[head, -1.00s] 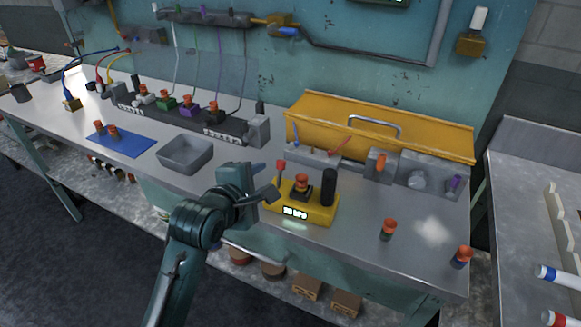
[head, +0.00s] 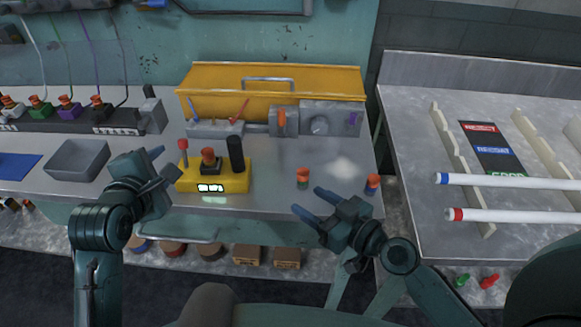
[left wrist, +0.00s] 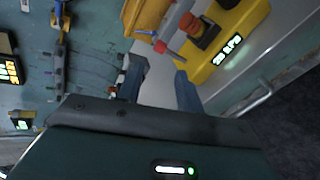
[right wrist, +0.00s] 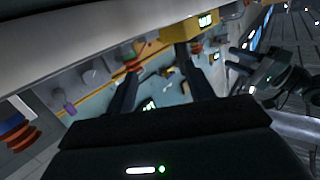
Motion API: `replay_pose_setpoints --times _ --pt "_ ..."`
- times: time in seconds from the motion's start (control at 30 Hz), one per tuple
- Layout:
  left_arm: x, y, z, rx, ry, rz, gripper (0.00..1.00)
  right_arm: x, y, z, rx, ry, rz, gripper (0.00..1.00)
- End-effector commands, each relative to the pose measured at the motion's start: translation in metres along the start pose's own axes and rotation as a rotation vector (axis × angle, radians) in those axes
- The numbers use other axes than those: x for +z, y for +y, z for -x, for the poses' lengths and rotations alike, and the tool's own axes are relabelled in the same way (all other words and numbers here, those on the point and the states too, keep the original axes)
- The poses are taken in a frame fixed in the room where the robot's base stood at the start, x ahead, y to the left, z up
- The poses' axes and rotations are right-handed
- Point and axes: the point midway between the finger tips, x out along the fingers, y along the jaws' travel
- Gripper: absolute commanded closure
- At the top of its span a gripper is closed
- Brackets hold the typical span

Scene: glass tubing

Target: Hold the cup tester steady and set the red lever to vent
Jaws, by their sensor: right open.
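The yellow cup tester (head: 222,183) stands on the bench with a lit display on its front. Its red lever (head: 183,146) stands roughly upright at its left end. An orange-topped cup (head: 209,158) sits on its black seat, and a black post (head: 236,153) rises at its right. My left gripper (head: 164,166) is open and empty just left of the tester. In the left wrist view the red lever (left wrist: 166,36) shows beyond the parted fingers. My right gripper (head: 314,203) is open and empty at the bench's front edge, right of the tester and apart from it.
A yellow toolbox (head: 290,83) and grey fixtures (head: 318,120) stand behind the tester. Two small orange-topped cups (head: 303,177) (head: 372,183) stand to its right. A grey tray (head: 78,163) is at left. White tubes (head: 510,182) lie on the right table.

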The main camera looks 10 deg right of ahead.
Motion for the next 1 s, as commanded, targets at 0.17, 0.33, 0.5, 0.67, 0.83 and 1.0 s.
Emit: replay_pose_setpoints --times 0.17,0.33,0.5,0.67,0.83,1.0 --pt "0.0 0.0 0.0 0.0 0.0 0.0 0.64 -0.037 -0.005 -0.038 -0.174 0.065 0.059 0.47" --pt "0.0 0.0 0.0 0.0 0.0 0.0 0.64 -0.06 -0.008 -0.052 -0.267 0.112 0.094 0.47" --pt "0.0 0.0 0.0 0.0 0.0 0.0 0.64 -0.068 -0.011 -0.062 -0.292 0.129 0.105 0.47" --pt "0.0 0.0 0.0 0.0 0.0 0.0 0.64 -0.071 -0.018 -0.084 -0.293 0.13 0.106 0.47" --pt "0.0 0.0 0.0 0.0 0.0 0.0 0.64 -0.075 -0.028 -0.116 -0.292 0.131 0.103 0.47" --pt "0.0 0.0 0.0 0.0 0.0 0.0 0.64 -0.078 -0.037 -0.146 -0.291 0.129 0.101 0.47"
